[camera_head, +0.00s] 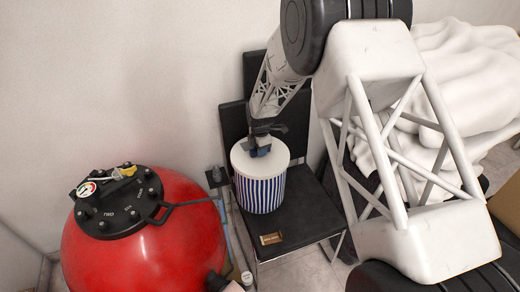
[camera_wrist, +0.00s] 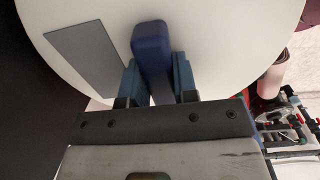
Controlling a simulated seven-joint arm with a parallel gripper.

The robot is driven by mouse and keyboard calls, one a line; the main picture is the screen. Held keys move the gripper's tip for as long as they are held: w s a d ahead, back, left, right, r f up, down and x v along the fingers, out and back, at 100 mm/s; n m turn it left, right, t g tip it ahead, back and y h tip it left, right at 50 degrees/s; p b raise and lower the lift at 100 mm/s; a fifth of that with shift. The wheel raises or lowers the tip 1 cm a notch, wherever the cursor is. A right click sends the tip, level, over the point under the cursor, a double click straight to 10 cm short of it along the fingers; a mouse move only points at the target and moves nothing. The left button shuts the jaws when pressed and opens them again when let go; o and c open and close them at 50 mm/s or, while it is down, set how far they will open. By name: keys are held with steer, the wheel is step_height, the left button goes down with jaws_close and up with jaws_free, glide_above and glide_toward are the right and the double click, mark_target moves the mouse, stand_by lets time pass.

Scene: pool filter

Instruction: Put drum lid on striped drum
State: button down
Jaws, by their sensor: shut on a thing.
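The striped drum (camera_head: 262,196), blue and white, stands upright on the seat of a black chair. The white drum lid (camera_head: 243,160) lies over the drum's top, level as far as I can see; whether it is fully seated I cannot tell. My gripper (camera_head: 260,150) is above the lid, shut on its blue handle. In the wrist view the lid (camera_wrist: 220,45) fills most of the picture, with a grey rectangle on it. My gripper's fingers (camera_wrist: 157,80) stand on both sides of the blue handle (camera_wrist: 152,45). The drum is hidden below the lid in that view.
The black chair (camera_head: 310,212) has free seat room in front of the drum, with a small brown label (camera_head: 271,239) there. A big red pool filter (camera_head: 145,245) with a black valve top stands left. White draped cloth (camera_head: 465,90) lies at the right, behind my arm.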

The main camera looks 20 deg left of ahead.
steer(key=shift+f, duration=0.25)
stand_by(0.6)
steer(key=c, duration=0.8)
jaws_free()
steer(key=shift+r, duration=3.9)
